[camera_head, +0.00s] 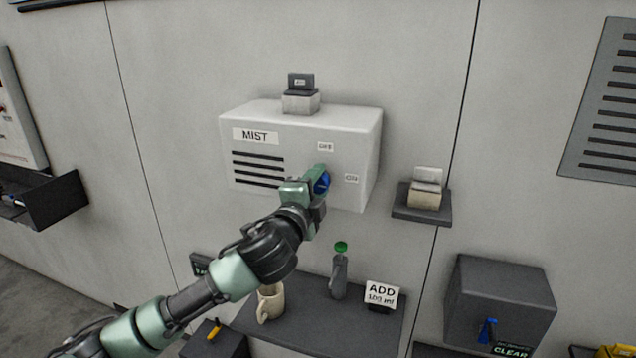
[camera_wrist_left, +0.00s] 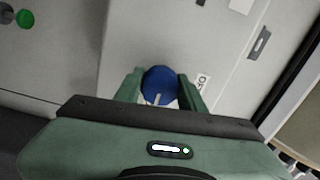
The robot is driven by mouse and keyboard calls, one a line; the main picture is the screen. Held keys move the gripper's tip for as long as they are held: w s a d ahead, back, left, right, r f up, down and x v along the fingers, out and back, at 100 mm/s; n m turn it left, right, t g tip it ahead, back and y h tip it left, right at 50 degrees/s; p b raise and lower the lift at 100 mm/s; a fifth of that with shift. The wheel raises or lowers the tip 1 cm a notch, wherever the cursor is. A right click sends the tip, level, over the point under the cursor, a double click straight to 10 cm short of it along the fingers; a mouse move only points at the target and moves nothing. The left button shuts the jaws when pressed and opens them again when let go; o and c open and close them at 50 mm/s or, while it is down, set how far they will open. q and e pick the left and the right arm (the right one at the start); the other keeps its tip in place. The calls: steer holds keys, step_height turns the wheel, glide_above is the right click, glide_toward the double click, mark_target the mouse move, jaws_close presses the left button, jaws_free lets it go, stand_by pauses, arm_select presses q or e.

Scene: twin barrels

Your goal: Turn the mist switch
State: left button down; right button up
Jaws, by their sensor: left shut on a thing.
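The white mist box (camera_head: 345,135) is mounted on the wall, with a MIST label, vent slots, and OFF and ON labels on its front. A blue round knob (camera_head: 322,182) sits on its front, below the OFF label and left of the ON label. My left gripper (camera_head: 316,181) reaches it from the lower left and is shut on the knob. In the left wrist view the blue knob (camera_wrist_left: 159,85) lies between the two green fingers, with a pale pointer line on it running toward the gripper. My right gripper is not in view.
Below the box, a grey shelf (camera_head: 300,323) holds a mug (camera_head: 270,301), a grey bottle with a green top (camera_head: 339,275) and an ADD sign (camera_head: 382,295). A small shelf (camera_head: 421,213) is to the right. A dark box (camera_head: 497,300) is at the lower right.

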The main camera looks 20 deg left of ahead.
arm_select(q)
steer(key=c, duration=0.9)
jaws_free()
steer(key=shift+o, duration=0.2)
steer(key=s+b, duration=0.3)
steer(key=s, duration=0.4)
steer(key=shift+s, duration=0.35)
steer(key=shift+a+f, duration=0.1)
